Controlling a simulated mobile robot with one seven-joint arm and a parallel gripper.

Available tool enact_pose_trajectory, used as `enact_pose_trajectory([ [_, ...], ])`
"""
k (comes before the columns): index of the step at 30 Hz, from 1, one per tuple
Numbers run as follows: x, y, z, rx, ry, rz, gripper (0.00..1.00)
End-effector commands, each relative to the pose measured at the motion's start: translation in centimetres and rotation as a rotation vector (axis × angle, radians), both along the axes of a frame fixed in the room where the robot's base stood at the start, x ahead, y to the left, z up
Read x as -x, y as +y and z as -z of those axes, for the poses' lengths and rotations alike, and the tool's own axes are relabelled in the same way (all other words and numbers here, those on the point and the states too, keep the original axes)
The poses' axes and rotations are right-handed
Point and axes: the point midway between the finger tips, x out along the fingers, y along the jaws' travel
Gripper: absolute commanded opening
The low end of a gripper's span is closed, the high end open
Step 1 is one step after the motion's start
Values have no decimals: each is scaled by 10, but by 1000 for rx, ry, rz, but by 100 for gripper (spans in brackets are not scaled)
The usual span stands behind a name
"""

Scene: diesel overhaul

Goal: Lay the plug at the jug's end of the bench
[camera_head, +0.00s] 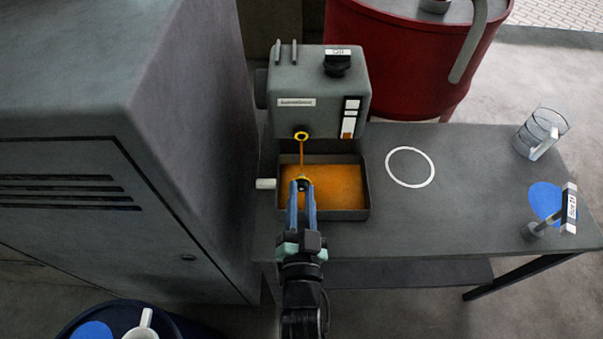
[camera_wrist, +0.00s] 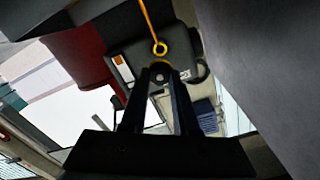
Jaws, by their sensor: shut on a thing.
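My gripper (camera_head: 304,187) is over the drain tray (camera_head: 365,200) in the head view, shut on a small plug (camera_head: 302,182) with a yellow rim. The plug is clear of the engine block's yellow-ringed drain hole (camera_head: 301,136), and an orange oil stream runs down from the hole. In the wrist view the plug (camera_wrist: 159,74) sits between the fingertips, mostly hidden by them, close to the ringed hole (camera_wrist: 160,48). The clear jug (camera_head: 540,133) with a white handle stands at the right end of the grey bench (camera_head: 450,200).
Orange oil covers the tray floor. A white ring (camera_head: 410,167) marks the middle of the bench. A blue disc (camera_head: 545,200) and a labelled tool (camera_head: 569,208) are at the front right. A grey cabinet (camera_head: 190,130) stands left, a red drum (camera_head: 405,60) behind. Bare bench lies between ring and jug.

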Motion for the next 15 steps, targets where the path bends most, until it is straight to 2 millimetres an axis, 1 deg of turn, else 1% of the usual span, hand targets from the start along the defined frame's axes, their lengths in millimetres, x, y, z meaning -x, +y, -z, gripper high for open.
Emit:
enact_pose_trajectory([
  [1,9,0,-2,0,1,0,0],
  [3,19,0,-2,0,2,0,0],
  [15,76,0,-1,1,0,0,0],
])
